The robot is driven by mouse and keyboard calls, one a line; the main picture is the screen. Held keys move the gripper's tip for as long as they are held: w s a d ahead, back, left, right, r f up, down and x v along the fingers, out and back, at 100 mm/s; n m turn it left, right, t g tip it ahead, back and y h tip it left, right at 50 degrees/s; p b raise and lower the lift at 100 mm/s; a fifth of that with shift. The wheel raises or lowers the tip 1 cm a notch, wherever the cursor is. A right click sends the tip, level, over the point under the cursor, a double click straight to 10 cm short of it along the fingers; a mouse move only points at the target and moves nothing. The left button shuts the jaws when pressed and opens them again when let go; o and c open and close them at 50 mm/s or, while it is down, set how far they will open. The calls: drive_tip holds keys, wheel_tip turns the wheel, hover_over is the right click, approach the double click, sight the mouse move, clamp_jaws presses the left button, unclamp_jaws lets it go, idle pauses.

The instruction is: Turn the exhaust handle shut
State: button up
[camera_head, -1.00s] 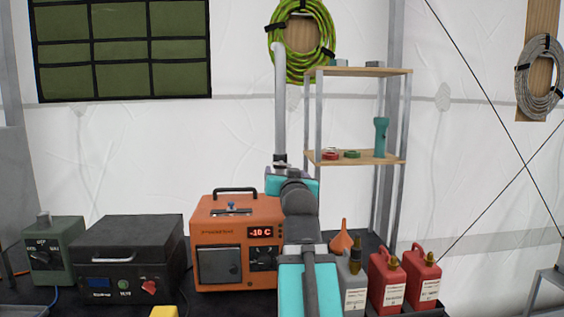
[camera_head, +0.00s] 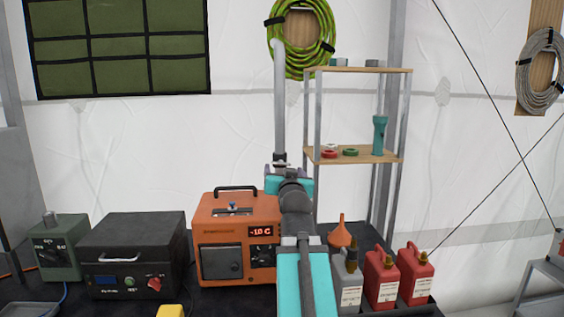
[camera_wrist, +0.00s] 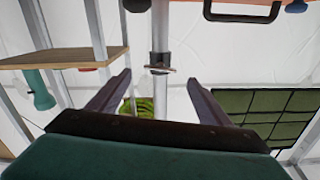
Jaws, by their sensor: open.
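The exhaust pipe (camera_head: 280,100) is a grey vertical tube rising behind the orange heater (camera_head: 222,262). A dark collar with a small thin crosswise handle (camera_head: 280,166) sits low on the pipe. In the wrist view, which looks upside down, the handle (camera_wrist: 160,70) lies crosswise on the pipe below its dark collar. My gripper (camera_wrist: 159,79) is open, with one finger on each side of the pipe in that picture. Nothing is seen between the fingers except the pipe and handle behind; contact cannot be told.
A black case (camera_head: 133,255) and a green box (camera_head: 58,247) stand left of the heater. An orange funnel (camera_head: 341,232) and red canisters (camera_head: 381,277) stand to the right. A shelf rack (camera_head: 352,155) rises behind them. A green hose coil (camera_head: 300,38) hangs above.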

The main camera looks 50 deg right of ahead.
sight(282, 164)
drive_tip(key=shift+w+d+r+p, duration=0.15)
drive_tip(key=shift+w+d+p, duration=0.15)
drive_tip(key=shift+p, duration=0.5)
drive_tip(key=p+x, duration=0.2)
drive_tip(key=p, duration=0.3)
drive_tip(key=shift+w+p, duration=0.1)
drive_tip(key=shift+p, duration=0.2)
drive_tip(key=shift+p+x, duration=0.35)
drive_tip(key=shift+x, duration=1.05)
drive_tip(key=shift+c, duration=0.4)
drive_tip(key=c, duration=1)
drive_tip(key=shift+o, duration=0.2)
drive_tip(key=shift+f, duration=0.2)
drive_tip(key=n+b, duration=0.1)
drive_tip(key=b, duration=0.1)
drive_tip(key=shift+f+b, duration=0.1)
drive_tip(key=shift+b, duration=0.3)
drive_tip(key=shift+n+b, duration=0.45)
drive_tip(key=shift+n, duration=0.05)
